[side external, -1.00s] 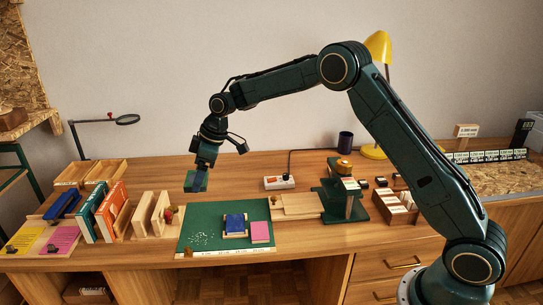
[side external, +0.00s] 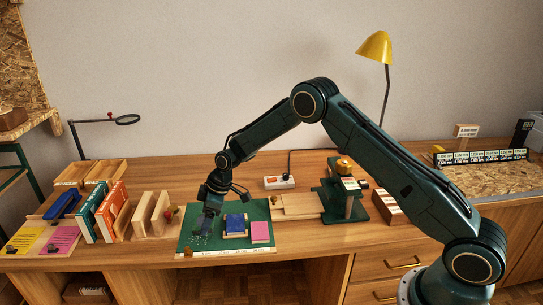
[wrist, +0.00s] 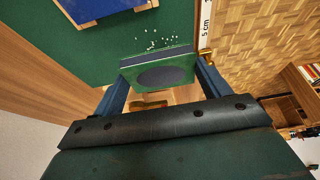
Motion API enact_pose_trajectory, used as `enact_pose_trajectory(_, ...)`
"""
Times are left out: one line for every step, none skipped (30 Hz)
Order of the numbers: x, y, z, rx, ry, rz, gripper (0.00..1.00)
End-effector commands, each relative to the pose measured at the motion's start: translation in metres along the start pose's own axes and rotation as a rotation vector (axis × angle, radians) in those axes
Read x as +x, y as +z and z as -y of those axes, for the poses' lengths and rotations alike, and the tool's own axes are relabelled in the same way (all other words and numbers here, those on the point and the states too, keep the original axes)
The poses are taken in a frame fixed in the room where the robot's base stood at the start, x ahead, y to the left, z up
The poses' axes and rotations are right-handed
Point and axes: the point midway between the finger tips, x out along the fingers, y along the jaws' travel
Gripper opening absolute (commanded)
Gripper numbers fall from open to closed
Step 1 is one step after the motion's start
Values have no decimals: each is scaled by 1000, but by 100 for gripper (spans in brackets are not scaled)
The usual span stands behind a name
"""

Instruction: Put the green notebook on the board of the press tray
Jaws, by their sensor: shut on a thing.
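My gripper (side external: 206,216) is low over the left part of the green cutting mat (side external: 262,207) in the side view. In the wrist view its two blue fingers (wrist: 160,88) are shut on the green notebook (wrist: 178,72), one at each side. The notebook shows a green face with a dark oval and a dark band along one edge. I cannot tell whether it touches the mat. A light wooden tray with a flat board (side external: 302,204), which looks like the press tray, lies right of the mat beside the green press (side external: 347,198). No notebook shows on it.
A blue notebook (side external: 235,223) on wooden supports and a pink pad (side external: 260,232) lie on the mat. Pale scraps (wrist: 157,42) lie near the held notebook. Wooden uprights (side external: 150,215) and books (side external: 114,208) stand left.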

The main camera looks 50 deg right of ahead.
Motion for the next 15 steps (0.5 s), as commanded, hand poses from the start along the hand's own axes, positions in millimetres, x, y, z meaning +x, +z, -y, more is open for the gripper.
enact_pose_trajectory(3,1,0,0,0,0,49)
enact_pose_trajectory(4,1,0,0,0,0,49)
enact_pose_trajectory(5,2,0,0,1,0,49)
enact_pose_trajectory(5,2,0,0,1,0,49)
enact_pose_trajectory(5,2,0,-1,1,0,49)
enact_pose_trajectory(5,2,0,-1,1,-1,49)
enact_pose_trajectory(5,2,0,-1,1,0,49)
enact_pose_trajectory(6,2,0,0,1,0,49)
enact_pose_trajectory(7,3,0,0,0,0,49)
enact_pose_trajectory(8,3,0,0,0,0,49)
enact_pose_trajectory(10,4,0,0,0,1,49)
enact_pose_trajectory(13,6,0,0,0,1,49)
enact_pose_trajectory(16,7,0,0,0,0,49)
enact_pose_trajectory(19,8,0,0,0,1,49)
enact_pose_trajectory(24,10,0,0,0,1,49)
